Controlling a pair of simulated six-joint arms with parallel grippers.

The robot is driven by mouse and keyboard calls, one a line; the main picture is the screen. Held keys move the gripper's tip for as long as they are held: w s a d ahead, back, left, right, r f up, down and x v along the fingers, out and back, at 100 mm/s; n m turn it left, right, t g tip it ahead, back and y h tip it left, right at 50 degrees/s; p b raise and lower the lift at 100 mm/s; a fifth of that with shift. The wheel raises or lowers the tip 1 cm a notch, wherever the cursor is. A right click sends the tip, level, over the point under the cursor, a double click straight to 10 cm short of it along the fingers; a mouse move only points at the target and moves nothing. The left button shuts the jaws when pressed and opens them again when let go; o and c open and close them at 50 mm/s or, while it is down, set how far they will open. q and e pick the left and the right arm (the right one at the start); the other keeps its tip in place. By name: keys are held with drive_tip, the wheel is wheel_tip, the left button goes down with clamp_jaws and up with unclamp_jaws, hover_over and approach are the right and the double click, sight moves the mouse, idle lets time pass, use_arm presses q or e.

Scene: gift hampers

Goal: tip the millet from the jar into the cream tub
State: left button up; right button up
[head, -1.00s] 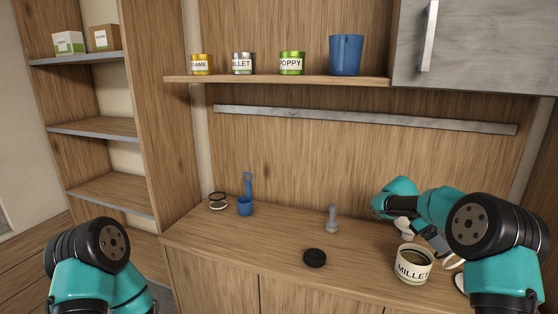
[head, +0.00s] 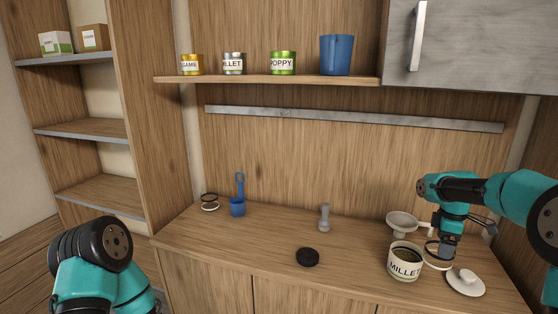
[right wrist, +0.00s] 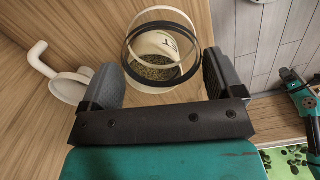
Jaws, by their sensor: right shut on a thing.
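The cream tub (head: 404,270), labelled MILLET, stands open and upright on the counter at right. In the right wrist view the tub (right wrist: 172,43) lies beyond my fingers, with grain inside. My right gripper (head: 445,256) points down just right of the tub. It is shut on a clear jar (head: 430,248) with a dark ring and a pale ring. In the right wrist view the jar (right wrist: 131,59) sits between the fingers, its rings overlapping the tub. I cannot tell whether millet is in the jar. My left gripper is out of view; only its arm shows.
A pale funnel (head: 401,219) stands behind the tub and a white knobbed lid (head: 466,284) lies right of it. A black disc (head: 307,257) and a grey pestle-like piece (head: 324,218) are further left. A blue scoop (head: 238,207) stands far left. The counter between is clear.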

idle(0.3)
drive_tip(key=shift+r, duration=2.5)
